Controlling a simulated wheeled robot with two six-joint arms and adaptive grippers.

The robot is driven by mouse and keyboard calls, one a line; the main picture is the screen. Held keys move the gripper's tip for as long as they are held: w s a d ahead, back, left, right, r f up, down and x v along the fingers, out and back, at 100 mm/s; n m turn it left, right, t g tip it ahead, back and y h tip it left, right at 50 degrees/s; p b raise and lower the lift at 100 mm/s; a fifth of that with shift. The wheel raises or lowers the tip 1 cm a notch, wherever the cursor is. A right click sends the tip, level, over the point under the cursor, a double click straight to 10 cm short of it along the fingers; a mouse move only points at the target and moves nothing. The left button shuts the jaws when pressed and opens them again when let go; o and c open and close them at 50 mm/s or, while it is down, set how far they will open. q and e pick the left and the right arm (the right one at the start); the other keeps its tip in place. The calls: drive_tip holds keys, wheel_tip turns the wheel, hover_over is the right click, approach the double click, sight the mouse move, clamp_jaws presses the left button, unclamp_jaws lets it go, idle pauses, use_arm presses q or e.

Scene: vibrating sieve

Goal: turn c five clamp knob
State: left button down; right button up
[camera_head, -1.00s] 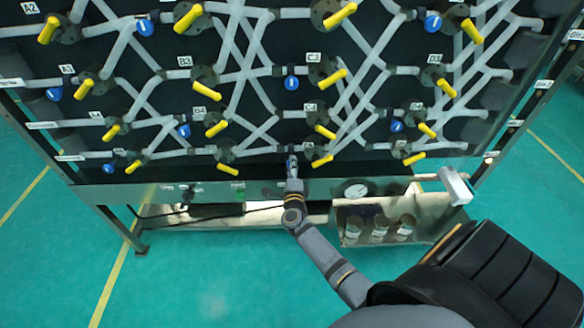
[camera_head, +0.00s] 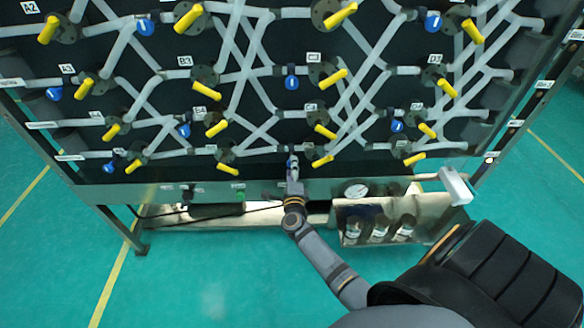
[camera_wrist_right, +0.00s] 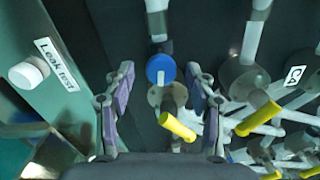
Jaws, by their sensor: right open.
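In the right wrist view a round blue clamp knob (camera_wrist_right: 161,69) with a pale stripe sits on a pale tube. I take it for the C five knob, though no label for it is readable. My right gripper (camera_wrist_right: 160,74) is open, with one finger on each side of the knob in the picture. I cannot tell whether either finger touches it. In the head view my right gripper (camera_head: 292,167) is at the board's lower middle and largely hides the knob. A yellow valve handle (camera_head: 322,161) is just to its right. My left gripper is not in view.
A yellow handle (camera_wrist_right: 178,127) lies between the fingers, below the knob in the wrist view. A white leak test knob (camera_wrist_right: 28,73) is at the left. Other valves and tubes crowd the right.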

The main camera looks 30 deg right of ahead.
drive_tip(key=v, duration=1.1)
drive_tip(key=s+a+f+n+g+y+p, duration=0.1)
drive_tip(key=s+a+f+n+y, duration=0.15)
drive_tip(key=f+n, duration=0.4)
drive_tip(key=s+a+f+n+g+y+p, duration=0.1)
drive_tip(key=s+a+f+n+g+y, duration=0.2)
drive_tip(key=f, duration=0.6)
drive_tip(key=s+a+f+n+y+p, duration=0.1)
drive_tip(key=s+f+n+y, duration=0.15)
drive_tip(key=f+n, duration=0.4)
drive_tip(key=s+d+f+n+g, duration=0.1)
drive_tip(key=s+f+n+g, duration=0.2)
drive_tip(key=s, duration=0.7)
drive_tip(key=s+d+f+n+g+p, duration=0.1)
drive_tip(key=s+f+n+g, duration=0.2)
drive_tip(key=s+f, duration=0.5)
drive_tip(key=s+d+f+n+g+p, duration=0.1)
drive_tip(key=s+f+n+g, duration=0.3)
drive_tip(key=s, duration=0.8)
drive_tip(key=shift+s+d+f+n, duration=0.35)
drive_tip(key=shift+d+f, duration=0.25)
drive_tip(key=shift+f, duration=0.2)
drive_tip(key=shift+w, duration=0.1)
